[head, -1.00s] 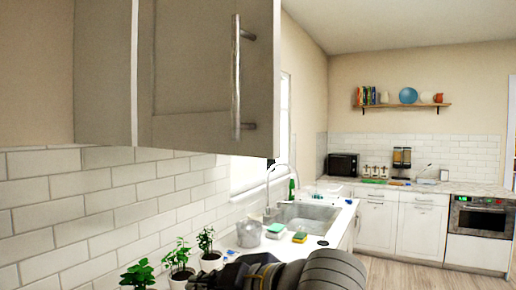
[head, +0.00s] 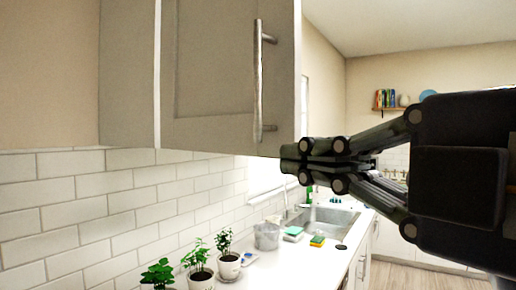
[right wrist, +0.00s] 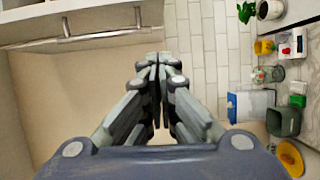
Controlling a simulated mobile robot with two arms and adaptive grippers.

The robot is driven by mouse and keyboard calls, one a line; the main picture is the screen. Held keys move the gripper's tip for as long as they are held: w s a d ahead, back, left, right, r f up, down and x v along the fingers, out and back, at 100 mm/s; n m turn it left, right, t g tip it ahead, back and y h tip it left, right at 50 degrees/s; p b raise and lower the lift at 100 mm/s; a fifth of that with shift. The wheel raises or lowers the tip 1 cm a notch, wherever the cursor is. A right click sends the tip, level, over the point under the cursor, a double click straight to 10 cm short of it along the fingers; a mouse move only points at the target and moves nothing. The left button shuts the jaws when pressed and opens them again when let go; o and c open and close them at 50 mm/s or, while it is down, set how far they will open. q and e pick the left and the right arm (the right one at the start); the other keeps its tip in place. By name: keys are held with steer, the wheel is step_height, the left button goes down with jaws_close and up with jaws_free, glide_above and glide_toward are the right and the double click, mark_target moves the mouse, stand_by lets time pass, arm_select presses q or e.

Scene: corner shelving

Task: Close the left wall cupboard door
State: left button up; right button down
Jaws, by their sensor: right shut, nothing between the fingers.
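The grey wall cupboard door (head: 215,75) fills the upper left of the head view, with a vertical bar handle (head: 258,85) near its right edge. Its lower edge dips slightly to the right, so it seems to stand ajar; how far, I cannot tell. My right gripper (head: 290,160) is shut and empty, its tips by the door's lower right corner. I cannot tell whether they touch it. In the right wrist view the gripper (right wrist: 157,62) points up the picture, with the handle (right wrist: 80,40) at upper left. My left gripper is not in view.
Below are white wall tiles (head: 75,200) and a counter with potted plants (head: 228,262), a metal pot (head: 267,237), sponges (head: 317,241) and a sink (head: 325,218). A shelf (head: 390,109) hangs on the far wall. Air below the cupboard is clear.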

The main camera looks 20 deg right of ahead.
steer(key=w+d+p, duration=0.1)
steer(key=w+p, duration=0.4)
steer(key=w, duration=0.6)
steer(key=shift+d+r, duration=0.15)
stand_by(0.3)
steer(key=shift+d, duration=0.1)
